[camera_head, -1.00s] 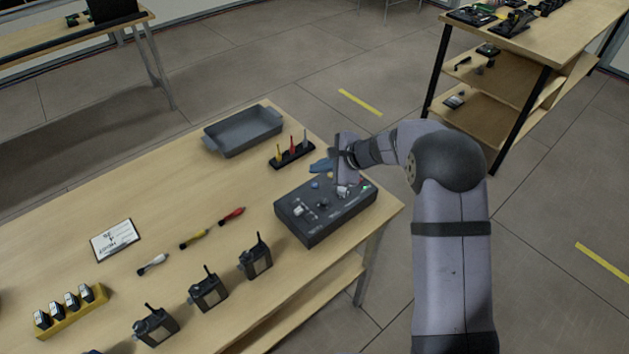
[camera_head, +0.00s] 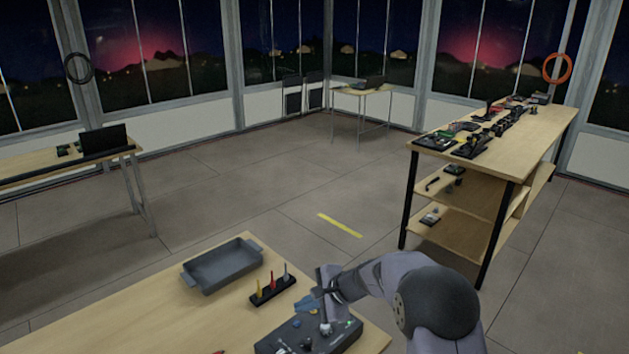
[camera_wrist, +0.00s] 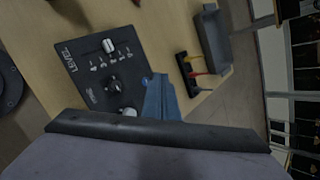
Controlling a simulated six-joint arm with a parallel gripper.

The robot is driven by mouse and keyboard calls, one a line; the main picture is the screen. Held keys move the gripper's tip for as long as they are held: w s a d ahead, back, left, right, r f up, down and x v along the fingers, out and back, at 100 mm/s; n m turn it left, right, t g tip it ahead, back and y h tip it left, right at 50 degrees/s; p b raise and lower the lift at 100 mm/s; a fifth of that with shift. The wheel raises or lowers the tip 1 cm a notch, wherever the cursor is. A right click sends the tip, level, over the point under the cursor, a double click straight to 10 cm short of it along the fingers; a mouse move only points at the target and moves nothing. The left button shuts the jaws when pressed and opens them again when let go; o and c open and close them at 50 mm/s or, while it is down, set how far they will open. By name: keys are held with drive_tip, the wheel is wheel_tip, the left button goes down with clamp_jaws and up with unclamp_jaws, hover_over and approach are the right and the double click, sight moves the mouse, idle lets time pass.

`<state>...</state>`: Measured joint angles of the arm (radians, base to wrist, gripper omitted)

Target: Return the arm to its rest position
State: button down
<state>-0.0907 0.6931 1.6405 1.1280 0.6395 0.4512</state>
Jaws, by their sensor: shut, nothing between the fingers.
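My arm reaches in from the lower right in the head view, with its wrist and gripper (camera_head: 326,292) above the far right part of the near table (camera_head: 175,325). The gripper is shut with nothing held. Its fingertips are small and hard to make out. Below it is a dark control box (camera_head: 300,338) with knobs and a slider, cut off by the bottom edge. The box (camera_wrist: 105,70) also shows in the wrist view, marked "LEVEL". A dark bar of my gripper crosses the bottom of that view.
A blue cloth-like item (camera_head: 307,304) lies beside the box. A black stand (camera_head: 273,290) with red and yellow tools and a grey tray (camera_head: 222,270) are behind it. A shelved bench (camera_head: 560,128) stands at the right. Open floor lies between the tables.

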drive_tip(key=s+d+n+g+h, duration=0.1)
drive_tip(key=s+d+n, duration=0.3)
drive_tip(key=s, duration=0.7)
drive_tip(key=s+d+n+g+h, duration=0.2)
drive_tip(key=s+d+n, duration=0.3)
drive_tip(key=s+d, duration=0.3)
drive_tip(key=s+d+n+g+h, duration=0.1)
drive_tip(key=s+d+n+h, duration=0.3)
drive_tip(key=s, duration=0.9)
drive_tip(key=d+n, duration=0.1)
drive_tip(key=d, duration=0.1)
drive_tip(key=shift+s+d+r, duration=0.35)
wheel_tip(320, 180, down, 38)
drive_tip(key=b, duration=3.8)
drive_tip(key=shift+f, duration=0.15)
